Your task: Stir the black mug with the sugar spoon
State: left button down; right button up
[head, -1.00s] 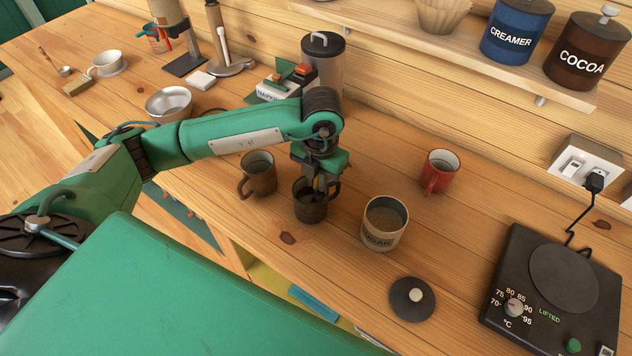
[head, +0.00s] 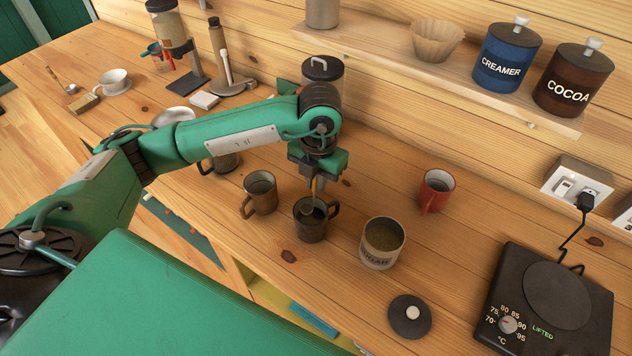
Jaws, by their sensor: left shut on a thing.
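The black mug (head: 311,229) stands upright on the wooden counter, its handle toward the upper right. My left gripper (head: 318,178) is above the mug, pointing down and shut on the sugar spoon (head: 313,191). The spoon hangs down with its lower end over the mug's opening. I cannot tell whether its tip is just inside the mug or just above it. The sugar canister (head: 379,258) stands open to the right of the mug, with sugar in it. My right gripper is not in view.
A brown mug (head: 259,199) stands close to the left of the black mug. A red mug (head: 436,192) is farther back on the right. A dark lid (head: 409,316) lies in front of the canister. A hot plate (head: 550,300) is at the right.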

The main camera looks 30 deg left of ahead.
pick_arm(q)
jog(key=shift+r+p, duration=1.2)
jog(key=shift+r, duration=1.5)
